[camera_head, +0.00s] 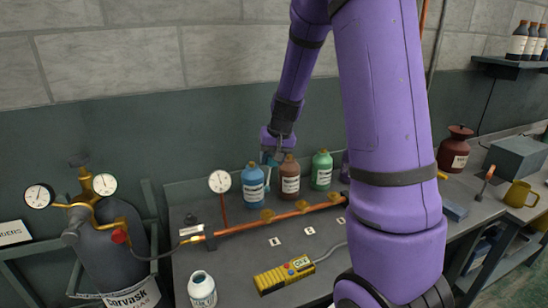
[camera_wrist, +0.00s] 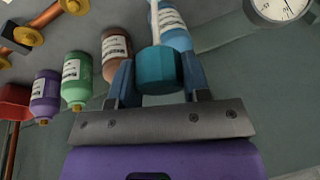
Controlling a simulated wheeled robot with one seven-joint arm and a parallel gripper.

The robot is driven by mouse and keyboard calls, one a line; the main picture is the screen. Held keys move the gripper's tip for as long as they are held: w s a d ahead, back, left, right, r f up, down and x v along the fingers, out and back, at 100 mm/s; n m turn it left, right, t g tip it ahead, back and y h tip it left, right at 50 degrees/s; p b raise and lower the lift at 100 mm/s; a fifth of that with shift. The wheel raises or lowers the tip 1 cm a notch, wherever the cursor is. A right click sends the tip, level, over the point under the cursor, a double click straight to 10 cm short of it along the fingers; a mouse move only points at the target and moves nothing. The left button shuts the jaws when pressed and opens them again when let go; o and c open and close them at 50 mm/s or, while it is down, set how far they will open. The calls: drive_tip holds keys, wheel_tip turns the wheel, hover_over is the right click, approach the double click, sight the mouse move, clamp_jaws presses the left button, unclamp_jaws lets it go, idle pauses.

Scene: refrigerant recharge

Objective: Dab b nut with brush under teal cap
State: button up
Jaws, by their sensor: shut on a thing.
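My gripper (camera_head: 272,158) is shut on a teal cap (camera_wrist: 158,68), raised near the blue bottle (camera_head: 253,187) and the brown bottle (camera_head: 289,182). A pale brush stem (camera_wrist: 155,22) sticks out from the cap, away from the palm; its tip is out of the wrist view. Several brass nuts sit on a copper pipe (camera_head: 238,227), including a left nut (camera_head: 267,215), a middle nut (camera_head: 303,205) and a right nut (camera_head: 333,197). Small label cards lie before them; I cannot read the middle card (camera_head: 309,231) surely. The brush is apart from the nuts.
A green bottle (camera_head: 321,171) and a purple bottle (camera_wrist: 44,92) continue the row. A gauge (camera_head: 220,182) rises from the pipe. A yellow meter (camera_head: 284,275) and a white jar (camera_head: 202,291) stand in front. A grey cylinder (camera_head: 112,245) with gauges is left.

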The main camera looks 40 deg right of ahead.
wheel_tip(320, 180, down, 6)
idle(0.7)
drive_tip(key=shift+f, duration=0.75)
idle(1.3)
drive_tip(key=shift+r, duration=0.1)
idle(0.4)
drive_tip(key=shift+r, duration=3.45)
drive_tip(key=shift+d, duration=0.1)
